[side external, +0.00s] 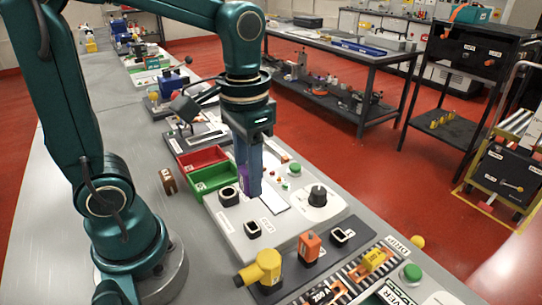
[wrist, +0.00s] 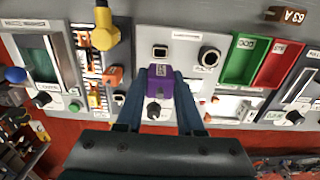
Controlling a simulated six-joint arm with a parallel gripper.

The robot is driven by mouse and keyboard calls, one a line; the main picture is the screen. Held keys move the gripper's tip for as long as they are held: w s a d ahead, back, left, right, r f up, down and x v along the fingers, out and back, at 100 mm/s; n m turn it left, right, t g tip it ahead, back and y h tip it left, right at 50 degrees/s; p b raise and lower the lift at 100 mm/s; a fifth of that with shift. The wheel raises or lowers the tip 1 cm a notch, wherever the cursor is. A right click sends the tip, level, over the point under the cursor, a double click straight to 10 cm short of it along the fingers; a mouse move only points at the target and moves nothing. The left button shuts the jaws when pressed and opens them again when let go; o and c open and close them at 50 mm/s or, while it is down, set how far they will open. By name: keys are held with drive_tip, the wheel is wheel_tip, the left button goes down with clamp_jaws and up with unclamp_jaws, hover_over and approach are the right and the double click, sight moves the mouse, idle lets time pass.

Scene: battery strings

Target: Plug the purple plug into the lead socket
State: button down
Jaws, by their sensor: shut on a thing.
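My gripper (side external: 252,192) is shut on the purple plug (wrist: 160,84), which sits between its two blue fingers in the wrist view. In the side view only a strip of the purple plug (side external: 241,177) shows beside the fingers. The gripper points down over the pale panel. A square black-rimmed socket (wrist: 160,50) and a round black socket (wrist: 209,57) are on this panel, ahead of the plug in the wrist view. The square socket (side external: 252,229) and round socket (side external: 229,196) also show in the side view. I cannot read which label says lead. The plug appears apart from both sockets.
A yellow plug (side external: 262,268) and an orange plug (side external: 308,246) stand near the panel's front edge. A black rotary knob (side external: 318,196) rises to the right. A green bin (side external: 214,178) and a red bin (side external: 201,160) lie behind; a brown block (side external: 167,181) is left.

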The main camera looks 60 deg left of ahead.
idle(0.3)
drive_tip(key=shift+f, duration=2.9)
drive_tip(key=shift+f, duration=1.45)
drive_tip(key=shift+c, duration=2.2)
unclamp_jaws()
drive_tip(key=shift+r, duration=2.55)
